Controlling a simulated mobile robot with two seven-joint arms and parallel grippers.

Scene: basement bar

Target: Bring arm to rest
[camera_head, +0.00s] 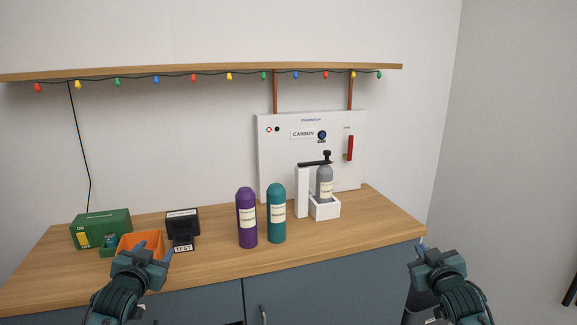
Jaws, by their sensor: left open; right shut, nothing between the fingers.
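My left gripper (147,254) is at the lower left, open, in front of the orange bin (152,238) in the picture and hiding part of it. I cannot tell how far apart they are. My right gripper (424,247) is at the lower right, by the counter's right end in the picture. It is shut with nothing visible in it. Both arms come up from the bottom edge.
The wooden counter (215,262) holds a purple bottle (247,228), a teal bottle (276,228), a grey bottle (325,182) in a white stand (303,195), a green box (92,226) and a black tester (183,223). A white panel (275,155) stands behind. A shelf (200,71) with lights hangs above.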

